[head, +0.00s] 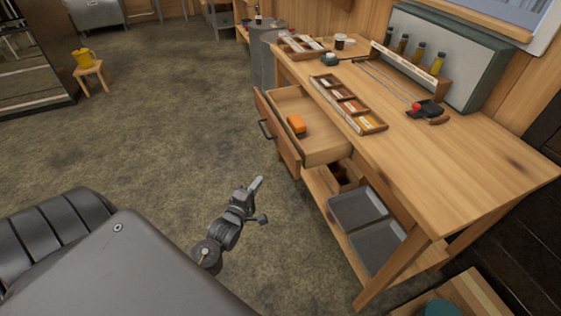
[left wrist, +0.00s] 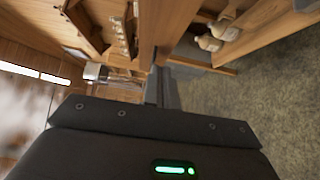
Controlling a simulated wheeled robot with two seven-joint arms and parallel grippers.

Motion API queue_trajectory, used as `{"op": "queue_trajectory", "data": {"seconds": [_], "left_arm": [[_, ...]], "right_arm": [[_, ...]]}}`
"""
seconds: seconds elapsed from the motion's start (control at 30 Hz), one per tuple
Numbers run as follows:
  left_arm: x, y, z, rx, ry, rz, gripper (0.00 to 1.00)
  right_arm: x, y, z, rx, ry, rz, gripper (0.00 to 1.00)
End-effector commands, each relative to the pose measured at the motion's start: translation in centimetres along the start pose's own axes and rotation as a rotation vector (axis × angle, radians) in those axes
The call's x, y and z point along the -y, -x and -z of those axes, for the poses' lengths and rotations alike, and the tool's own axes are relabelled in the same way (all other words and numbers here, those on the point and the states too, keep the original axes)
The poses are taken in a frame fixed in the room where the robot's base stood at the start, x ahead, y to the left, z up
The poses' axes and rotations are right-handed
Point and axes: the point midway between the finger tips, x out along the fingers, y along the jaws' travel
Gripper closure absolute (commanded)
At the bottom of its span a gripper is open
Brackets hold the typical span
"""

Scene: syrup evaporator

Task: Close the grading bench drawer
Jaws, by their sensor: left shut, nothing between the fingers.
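The grading bench (head: 445,177) stands on the right in the head view. Its drawer (head: 318,146) is pulled well out to the left, with an orange block (head: 296,124) inside. The drawer front (head: 279,138) has a dark handle (head: 265,129). My left gripper (head: 257,185) is shut and empty, over the floor in front of the drawer's near corner and apart from it. In the left wrist view my shut fingers (left wrist: 160,88) point toward blurred wooden furniture; I cannot tell which part. My right gripper is not in view.
The bench top holds a divided tray (head: 348,103), a rack of small bottles (head: 412,66) and a red-and-black item (head: 424,109). Grey trays (head: 375,246) lie on the lower shelf. A small stool (head: 91,71) with a yellow can stands far left. The floor (head: 150,150) left of the drawer is clear.

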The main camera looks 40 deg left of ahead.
Motion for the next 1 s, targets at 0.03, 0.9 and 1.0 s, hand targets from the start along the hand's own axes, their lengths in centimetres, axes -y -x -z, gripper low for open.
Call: {"op": "queue_trajectory", "data": {"seconds": [0.03,0.9,1.0], "left_arm": [[-0.2,-0.7,0.0,0.001,-0.001,-0.002,1.00],[0.0,-12.1,-2.8,0.001,-0.003,0.001,1.00],[0.0,-12.2,-2.9,0.000,-0.003,0.000,1.00]], "right_arm": [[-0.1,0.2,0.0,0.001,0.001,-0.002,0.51],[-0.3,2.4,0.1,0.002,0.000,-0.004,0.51],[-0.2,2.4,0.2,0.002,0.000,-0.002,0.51]]}}
